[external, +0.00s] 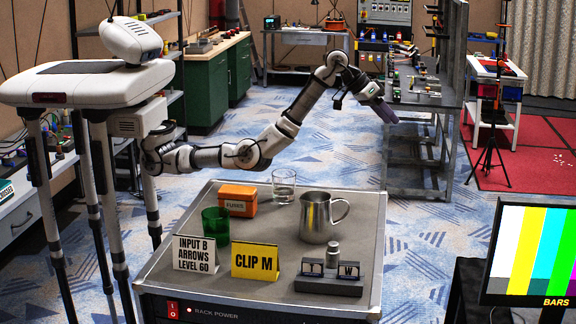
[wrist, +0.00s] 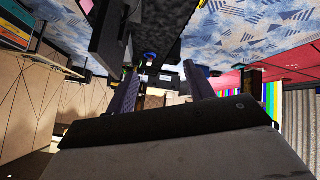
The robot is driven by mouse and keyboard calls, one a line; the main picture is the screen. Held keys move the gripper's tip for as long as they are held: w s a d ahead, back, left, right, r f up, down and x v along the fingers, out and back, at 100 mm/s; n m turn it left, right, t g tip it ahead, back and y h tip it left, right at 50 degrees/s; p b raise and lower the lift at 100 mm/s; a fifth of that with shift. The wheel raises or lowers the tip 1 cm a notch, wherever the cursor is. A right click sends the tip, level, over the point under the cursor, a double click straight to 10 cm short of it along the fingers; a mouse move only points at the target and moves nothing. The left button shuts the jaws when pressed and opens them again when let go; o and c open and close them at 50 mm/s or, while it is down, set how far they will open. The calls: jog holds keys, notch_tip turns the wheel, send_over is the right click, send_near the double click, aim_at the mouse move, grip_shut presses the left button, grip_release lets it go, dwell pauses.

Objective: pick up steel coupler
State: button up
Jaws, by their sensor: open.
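A small steel cylinder, seemingly the steel coupler (external: 333,254), stands upright at the front right of the cart top, at the back of a dark grey block (external: 328,286); its base is partly hidden. My gripper (external: 386,113) is high beyond the cart's back right corner, far from the coupler. In the wrist view my gripper (wrist: 162,72) has its two fingers spread apart with nothing held between them. The coupler is not visible in the wrist view.
On the cart top (external: 285,236) stand a steel mug (external: 316,220), a clear glass (external: 284,188), a green cup (external: 215,225), an orange fuses box (external: 238,200), a white sign (external: 196,253) and a yellow sign (external: 255,262). A colour-bar monitor (external: 530,250) is at right.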

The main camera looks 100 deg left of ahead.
jog(key=s+d+f+m+g+h, duration=0.1)
jog(key=s+d+f+m, duration=0.2)
jog(key=d, duration=0.8)
jog(key=s+d+f+m+g+h, duration=0.1)
jog(key=s+d+m+g, duration=0.3)
jog(key=d, duration=0.7)
jog(key=m, duration=0.7)
send_near(332, 243)
jog(key=s+d+v, duration=0.1)
jog(key=v, duration=0.3)
jog(key=shift+n+h, duration=0.5)
jog(key=shift+n, duration=0.1)
jog(key=w+f+p, duration=0.1)
jog(key=f, duration=0.2)
jog(key=w+f+p, duration=0.1)
jog(key=f, duration=0.2)
jog(key=w+f+p, duration=0.1)
jog(key=f, duration=0.2)
jog(key=shift+w, duration=0.35)
jog(key=p+x, duration=0.2)
jog(key=x, duration=0.2)
jog(key=shift+w+d+p, duration=0.1)
jog(key=shift+w+p, duration=0.15)
jog(key=shift+p, duration=0.1)
jog(key=shift+w+d+f, duration=0.1)
jog(key=shift+w+f, duration=0.05)
jog(key=shift+f, duration=0.5)
jog(key=shift+r, duration=0.1)
jog(key=c, duration=1.1)
